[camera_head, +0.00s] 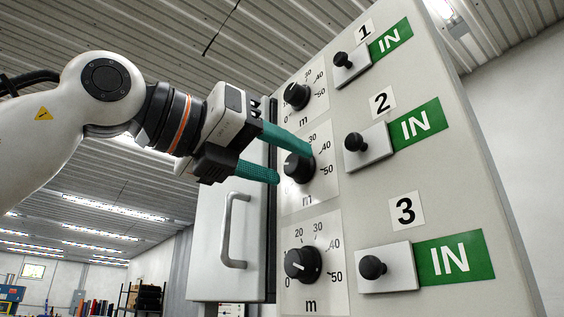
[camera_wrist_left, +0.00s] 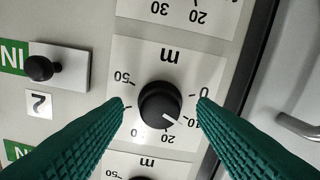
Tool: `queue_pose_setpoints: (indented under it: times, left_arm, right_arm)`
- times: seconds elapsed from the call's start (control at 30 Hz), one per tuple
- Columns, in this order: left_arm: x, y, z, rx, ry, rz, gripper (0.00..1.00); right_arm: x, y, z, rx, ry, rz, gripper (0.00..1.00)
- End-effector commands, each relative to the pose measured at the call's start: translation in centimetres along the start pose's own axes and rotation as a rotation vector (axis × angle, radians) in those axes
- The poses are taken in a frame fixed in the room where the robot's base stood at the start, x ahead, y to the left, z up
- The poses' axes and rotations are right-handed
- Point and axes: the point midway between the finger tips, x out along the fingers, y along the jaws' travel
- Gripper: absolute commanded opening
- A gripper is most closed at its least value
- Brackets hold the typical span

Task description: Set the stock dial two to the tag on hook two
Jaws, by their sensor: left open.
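Dial two (camera_head: 299,170) is a round black knob on a white scale plate marked in m, in the middle row of the grey panel. It also shows in the left wrist view (camera_wrist_left: 158,100), upside down, with its white pointer between 10 and 20. My left gripper (camera_head: 291,165) is open, its teal fingers spread on either side of the dial. In the wrist view a gap shows between each finger and the knob; contact cannot be told. No hook or tag with a stock number shows clearly. My right gripper is not in view.
Dial one (camera_head: 297,96) is above and dial three (camera_head: 303,264) below. Right of dial two are a black knob on a white plate (camera_head: 376,153), a number 2 label (camera_head: 382,102) and a green IN sign (camera_head: 417,124). A cabinet door handle (camera_head: 231,231) projects at left.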

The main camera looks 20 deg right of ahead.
Motion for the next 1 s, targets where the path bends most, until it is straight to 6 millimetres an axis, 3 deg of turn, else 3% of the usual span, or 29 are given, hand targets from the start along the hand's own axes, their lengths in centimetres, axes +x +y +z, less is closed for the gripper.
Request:
queue_pose_setpoints:
  times: [0.3,0.5,0.67,1.0]
  left_arm:
    - [-6.7,-0.1,0.2,0.001,0.003,-0.001,0.52]
    - [-9.8,0.0,0.1,0.000,0.001,0.000,0.52]
    - [-10.8,0.0,0.1,0.000,-0.001,-0.001,0.52]
    - [-10.9,0.0,0.1,0.000,-0.001,0.000,0.52]
  right_arm:
    - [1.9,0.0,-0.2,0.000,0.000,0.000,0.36]
    - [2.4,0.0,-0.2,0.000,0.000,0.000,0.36]
    - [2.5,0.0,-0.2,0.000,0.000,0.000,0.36]
    - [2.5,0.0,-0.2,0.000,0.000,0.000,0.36]
